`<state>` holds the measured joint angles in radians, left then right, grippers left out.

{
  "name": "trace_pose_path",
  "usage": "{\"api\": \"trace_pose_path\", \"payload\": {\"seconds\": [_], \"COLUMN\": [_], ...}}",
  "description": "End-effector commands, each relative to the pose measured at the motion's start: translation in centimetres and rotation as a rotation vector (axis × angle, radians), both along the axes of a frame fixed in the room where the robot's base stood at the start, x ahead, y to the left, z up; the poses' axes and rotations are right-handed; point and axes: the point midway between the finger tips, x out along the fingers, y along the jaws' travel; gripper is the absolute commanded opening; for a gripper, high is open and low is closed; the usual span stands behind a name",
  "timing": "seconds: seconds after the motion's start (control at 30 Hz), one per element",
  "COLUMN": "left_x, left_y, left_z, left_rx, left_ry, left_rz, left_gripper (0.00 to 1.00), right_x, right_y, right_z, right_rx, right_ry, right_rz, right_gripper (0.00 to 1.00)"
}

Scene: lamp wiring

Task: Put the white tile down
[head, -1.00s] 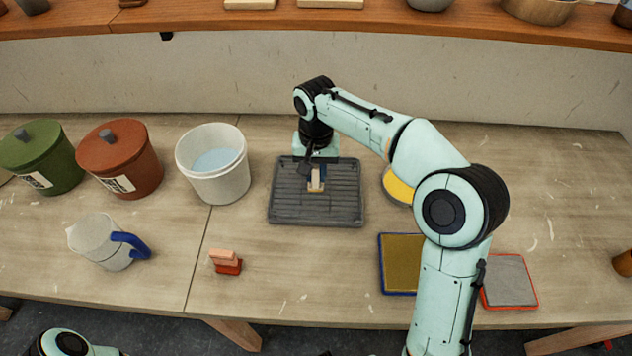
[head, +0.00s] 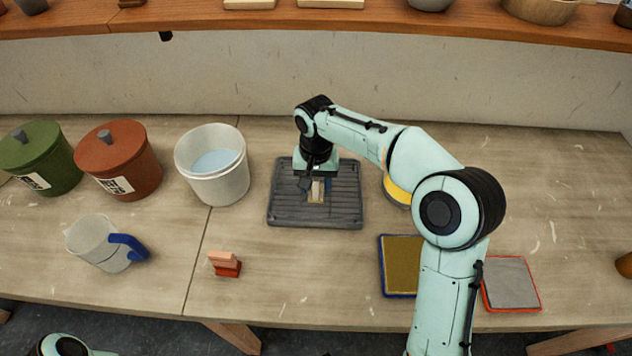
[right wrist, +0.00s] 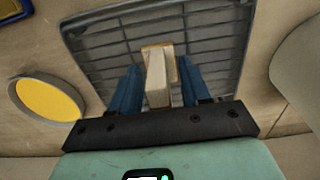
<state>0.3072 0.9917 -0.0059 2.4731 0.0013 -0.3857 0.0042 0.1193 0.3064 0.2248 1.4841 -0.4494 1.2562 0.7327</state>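The white tile (head: 316,189) stands on the dark grey ribbed rack (head: 290,215). It is a small pale upright piece with a tan edge at its far end. It also shows in the right wrist view (right wrist: 158,82). My right gripper (right wrist: 160,75) points down over the rack, its blue fingers on either side of the tile. Narrow gaps show between the fingers and the pale part, so it looks open around the tile. In the head view the right gripper (head: 317,182) partly hides the tile's top. My left gripper is out of view.
A white bucket (head: 225,185) stands left of the rack, with a pitcher (head: 95,245) and lidded red (head: 125,165) and green (head: 45,165) pots beyond. A yellow round dish (head: 395,190) and a mustard pad (head: 400,265) lie to the right. A small red block (head: 225,267) sits in front.

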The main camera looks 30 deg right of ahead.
Motion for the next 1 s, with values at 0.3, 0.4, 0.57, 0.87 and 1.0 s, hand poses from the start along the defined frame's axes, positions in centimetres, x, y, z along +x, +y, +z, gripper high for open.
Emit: {"api": "trace_pose_path", "payload": {"seconds": [0.3,0.4,0.57,0.87,1.0], "left_x": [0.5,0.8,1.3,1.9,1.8], "left_y": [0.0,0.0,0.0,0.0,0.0], "left_z": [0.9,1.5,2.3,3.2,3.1], "left_rx": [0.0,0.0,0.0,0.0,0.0], "left_ry": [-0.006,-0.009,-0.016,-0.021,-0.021], "left_rz": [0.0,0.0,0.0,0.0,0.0], "left_gripper": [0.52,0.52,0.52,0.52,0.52], "right_x": [0.1,0.2,0.1,0.0,0.0], "right_y": [0.0,0.1,0.0,0.0,0.0], "right_z": [3.8,6.1,9.5,12.3,12.4], "right_rx": [-0.001,0.001,0.0,0.0,0.0], "right_ry": [-0.005,-0.006,-0.005,0.0,0.0], "right_rz": [0.0,0.001,0.0,0.0,0.0], "right_gripper": [0.47,0.47,0.47,0.47,0.47]}}
